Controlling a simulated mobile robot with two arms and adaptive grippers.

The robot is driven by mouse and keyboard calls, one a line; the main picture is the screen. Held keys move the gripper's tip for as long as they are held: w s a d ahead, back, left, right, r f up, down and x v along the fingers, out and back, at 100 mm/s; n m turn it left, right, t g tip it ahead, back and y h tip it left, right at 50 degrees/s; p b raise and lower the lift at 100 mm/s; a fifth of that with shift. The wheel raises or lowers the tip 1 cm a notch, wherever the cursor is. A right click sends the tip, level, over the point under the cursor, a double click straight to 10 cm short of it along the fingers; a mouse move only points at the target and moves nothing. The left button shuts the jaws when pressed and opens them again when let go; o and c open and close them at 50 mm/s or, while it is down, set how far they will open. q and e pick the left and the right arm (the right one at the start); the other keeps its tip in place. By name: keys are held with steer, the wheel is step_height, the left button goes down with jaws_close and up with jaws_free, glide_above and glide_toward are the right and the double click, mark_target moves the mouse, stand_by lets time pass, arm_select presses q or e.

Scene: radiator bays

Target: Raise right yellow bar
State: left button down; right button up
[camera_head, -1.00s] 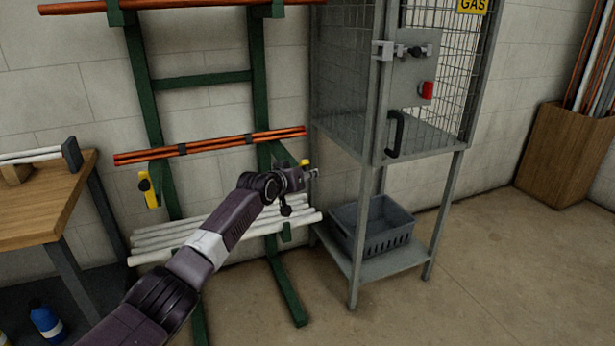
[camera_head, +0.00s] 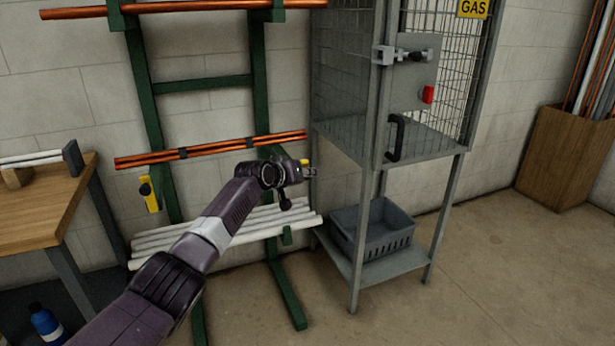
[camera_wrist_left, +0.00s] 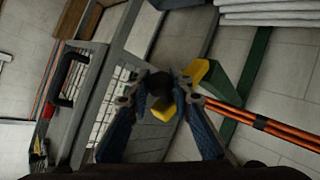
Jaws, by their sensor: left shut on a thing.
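The right yellow bar (camera_head: 304,162) is at the right upright of the green rack (camera_head: 260,90), mostly hidden behind my left gripper (camera_head: 309,172). In the left wrist view the yellow bar (camera_wrist_left: 194,76) lies between and beyond the fingers, with a dark round knob (camera_wrist_left: 159,84) in front of it. My left gripper (camera_wrist_left: 160,100) is shut on the knob end of this bar; the exact contact is partly hidden. A left yellow bar (camera_head: 151,194) with a black knob hangs upright on the left upright.
Copper pipes (camera_head: 210,148) rest across the rack just above, and white pipes (camera_head: 170,241) lie below. A grey mesh gas cage (camera_head: 350,70) stands close on the right, with a grey crate (camera_head: 372,236) on its lower shelf. A wooden bench (camera_head: 40,215) is at left.

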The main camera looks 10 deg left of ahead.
arm_select(q)
steer(key=shift+w+a+r, duration=0.15)
steer(key=shift+a+r, duration=0.05)
steer(key=shift+r, duration=0.25)
steer(key=shift+w+a+r, duration=0.15)
steer(key=shift+a+r, duration=0.05)
steer(key=shift+r, duration=0.25)
steer(key=shift+w+r, duration=0.1)
steer(key=shift+a, duration=0.1)
steer(key=shift+r, duration=0.1)
stand_by(0.5)
steer(key=c, duration=2)
jaws_free()
steer(key=shift+w, duration=0.1)
steer(key=shift+o, duration=1.4)
steer(key=shift+a+f, duration=0.1)
steer(key=shift+f, duration=0.3)
steer(key=shift+d, duration=0.25)
